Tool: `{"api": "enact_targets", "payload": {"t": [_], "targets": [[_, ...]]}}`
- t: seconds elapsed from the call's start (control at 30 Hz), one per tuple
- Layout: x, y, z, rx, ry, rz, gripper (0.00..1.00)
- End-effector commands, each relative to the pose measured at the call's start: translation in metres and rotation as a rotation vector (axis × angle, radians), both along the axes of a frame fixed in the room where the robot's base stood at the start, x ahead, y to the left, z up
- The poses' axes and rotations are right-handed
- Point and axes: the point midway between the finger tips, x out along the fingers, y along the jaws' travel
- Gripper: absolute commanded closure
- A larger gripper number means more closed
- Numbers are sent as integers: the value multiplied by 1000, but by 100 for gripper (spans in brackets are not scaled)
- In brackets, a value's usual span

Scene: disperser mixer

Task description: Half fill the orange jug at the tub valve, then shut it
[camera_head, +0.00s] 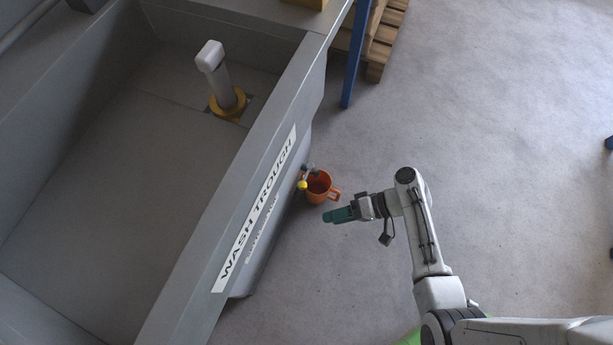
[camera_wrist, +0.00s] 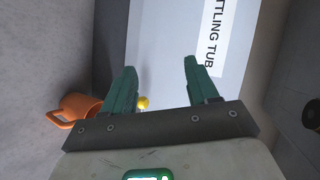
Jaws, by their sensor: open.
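The orange jug (camera_head: 319,187) stands upright beside the trough's outer wall in the head view, its handle towards the right. It also shows at the left of the wrist view (camera_wrist: 80,105), partly cut off by my gripper. Its inside looks reddish; I cannot tell how much liquid it holds. A valve with a yellow knob (camera_head: 302,185) sticks out by the jug's rim. The yellow knob (camera_wrist: 143,103) shows beyond my gripper, between its fingers in the picture. My gripper (camera_head: 327,216) has green fingers, open and empty, right of and nearer than the jug. Whether the valve is open is unclear.
The big grey trough (camera_head: 190,232) labelled WASH TROUGH fills the left. The wrist view shows a label (camera_wrist: 218,38) ending in TTLING TUB. A white standpipe (camera_head: 222,80) rises inside the trough. A wooden pallet (camera_head: 383,40) and blue post stand at the back.

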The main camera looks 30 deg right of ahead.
Motion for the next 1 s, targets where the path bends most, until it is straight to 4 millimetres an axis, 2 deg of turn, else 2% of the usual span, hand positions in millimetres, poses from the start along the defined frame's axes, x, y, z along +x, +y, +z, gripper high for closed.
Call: {"api": "enact_targets", "payload": {"t": [0.03,0.1,0.2,0.33,0.5,0.63,0.77,1.0], "targets": [[9,-4,-34,60,-25,-59,41],[21,-9,-54,139,-66,-138,41],[37,-20,-78,240,-125,-254,41],[53,-38,-99,338,-189,-390,41],[64,-55,-110,407,-240,-500,41],[69,-58,-111,424,-254,-529,41],[79,-50,-110,426,-255,-527,41],[114,-24,-111,424,-255,-525,41]]}}
